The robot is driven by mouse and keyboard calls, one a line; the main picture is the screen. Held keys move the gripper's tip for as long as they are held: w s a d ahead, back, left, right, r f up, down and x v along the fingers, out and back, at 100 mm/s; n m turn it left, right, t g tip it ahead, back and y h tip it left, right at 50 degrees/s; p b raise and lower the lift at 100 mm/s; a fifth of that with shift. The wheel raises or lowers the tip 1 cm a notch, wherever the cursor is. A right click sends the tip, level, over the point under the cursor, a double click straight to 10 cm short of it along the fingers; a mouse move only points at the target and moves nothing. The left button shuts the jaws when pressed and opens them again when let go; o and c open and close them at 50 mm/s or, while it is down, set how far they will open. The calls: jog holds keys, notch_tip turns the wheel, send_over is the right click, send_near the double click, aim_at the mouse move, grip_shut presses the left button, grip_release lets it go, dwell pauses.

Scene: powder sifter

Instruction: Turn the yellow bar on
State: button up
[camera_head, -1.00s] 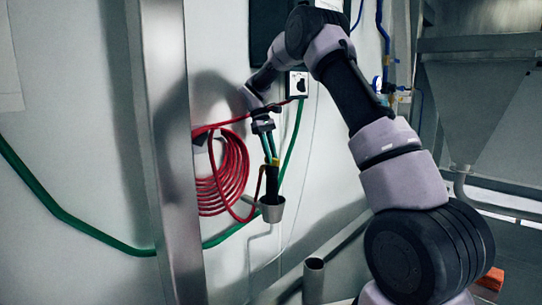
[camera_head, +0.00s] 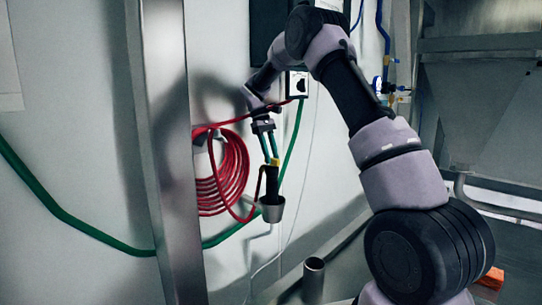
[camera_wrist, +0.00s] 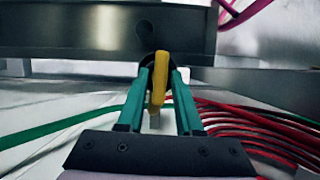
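The yellow bar (camera_wrist: 159,80) shows in the middle of the wrist view, below a dark horizontal body. It also shows small at my fingertips in the head view (camera_head: 275,162), just above a dark fitting (camera_head: 271,182) with a grey metal cup (camera_head: 272,210) at its lower end. My gripper (camera_wrist: 162,76) has two teal fingers, one on each side of the bar. The fingers stand apart, and a narrow gap shows between the bar and the right finger. The bar's contact with the left finger is unclear. My gripper points downward in the head view (camera_head: 270,160).
A coiled red hose (camera_head: 222,175) hangs on the wall just left of my gripper. A green hose (camera_head: 75,222) runs along the wall. A steel post (camera_head: 170,150) stands further left. A pipe end (camera_head: 314,265) rises below right. A control box (camera_head: 298,84) sits above.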

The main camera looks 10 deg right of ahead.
jog(key=shift+o, duration=0.3)
jog(key=n, duration=0.3)
jog(key=shift+s+a+t+h, duration=0.1)
jog(key=shift+t+h, duration=0.3)
jog(key=n+t+h, duration=0.1)
jog(key=n, duration=0.3)
jog(key=shift+s+n, duration=0.15)
jog(key=shift+n, duration=0.15)
jog(key=n+t, duration=0.2)
jog(key=n, duration=0.2)
jog(key=shift+r, duration=0.1)
jog(key=shift+a+r+n+t, duration=0.1)
jog(key=shift+r+n+t, duration=0.15)
jog(key=shift+n, duration=0.45)
jog(key=v, duration=1.1)
jog(key=s+d+r+m+t+y, duration=0.1)
jog(key=s+d+r+m, duration=0.1)
jog(key=s+m, duration=0.3)
jog(key=s+d+r+m+t+y, duration=0.1)
jog(key=s+d+m, duration=0.3)
jog(key=s, duration=0.6)
jog(key=s+d+r+m+t+y, duration=0.1)
jog(key=s+d+r+m+y, duration=0.1)
jog(key=s+d+r+m, duration=0.2)
jog(key=s+m, duration=0.2)
jog(key=s, duration=0.2)
jog(key=shift+s, duration=0.35)
